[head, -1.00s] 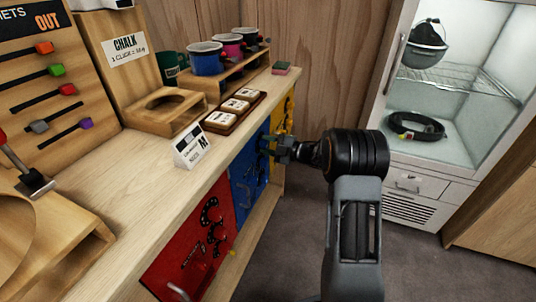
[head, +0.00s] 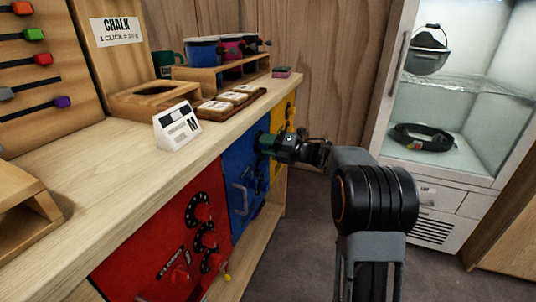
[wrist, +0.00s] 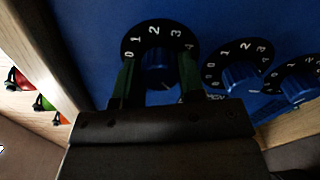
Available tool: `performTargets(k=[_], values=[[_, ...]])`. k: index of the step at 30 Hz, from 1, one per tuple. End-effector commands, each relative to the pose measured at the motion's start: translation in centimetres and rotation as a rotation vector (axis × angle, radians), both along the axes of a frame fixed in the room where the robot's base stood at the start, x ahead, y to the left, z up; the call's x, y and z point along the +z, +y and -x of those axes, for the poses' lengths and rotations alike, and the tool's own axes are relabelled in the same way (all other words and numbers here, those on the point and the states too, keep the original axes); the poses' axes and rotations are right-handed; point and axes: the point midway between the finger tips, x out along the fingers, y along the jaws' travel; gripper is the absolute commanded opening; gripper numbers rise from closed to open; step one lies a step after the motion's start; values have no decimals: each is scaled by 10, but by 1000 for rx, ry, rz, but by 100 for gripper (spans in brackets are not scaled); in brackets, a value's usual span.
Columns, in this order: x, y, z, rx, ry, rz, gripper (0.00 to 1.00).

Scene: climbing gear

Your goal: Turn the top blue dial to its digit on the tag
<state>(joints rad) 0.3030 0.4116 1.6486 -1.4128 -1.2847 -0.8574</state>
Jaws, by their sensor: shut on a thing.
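My gripper (head: 268,143) reaches the upper part of the blue panel (head: 240,160) just under the counter edge. In the wrist view its two fingers (wrist: 159,84) are shut on the top blue dial (wrist: 158,60), one on each side. A black ring with white digits 0 to 4 shows around this dial; its pointer setting cannot be made out. Two more blue dials, the middle one (wrist: 239,77) and the far one (wrist: 300,88), sit beside it in the wrist view. A white tent tag (head: 177,127) with a large M stands on the counter; its small print is unreadable.
A red panel (head: 150,225) with dials and a yellow panel (head: 283,125) flank the blue one. A blue handle (head: 239,198) sticks out below my gripper. The counter (head: 110,160) overhangs close above. Open floor lies to the right, before the glass cabinet (head: 440,100).

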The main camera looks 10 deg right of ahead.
Motion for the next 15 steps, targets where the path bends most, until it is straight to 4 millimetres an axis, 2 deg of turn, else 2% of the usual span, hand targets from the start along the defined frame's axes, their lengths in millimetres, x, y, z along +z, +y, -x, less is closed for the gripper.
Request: performTargets(k=[1,15], values=[[-6,1,1,3,-16,16,13],[-3,0,0,3,-98,76,13]])
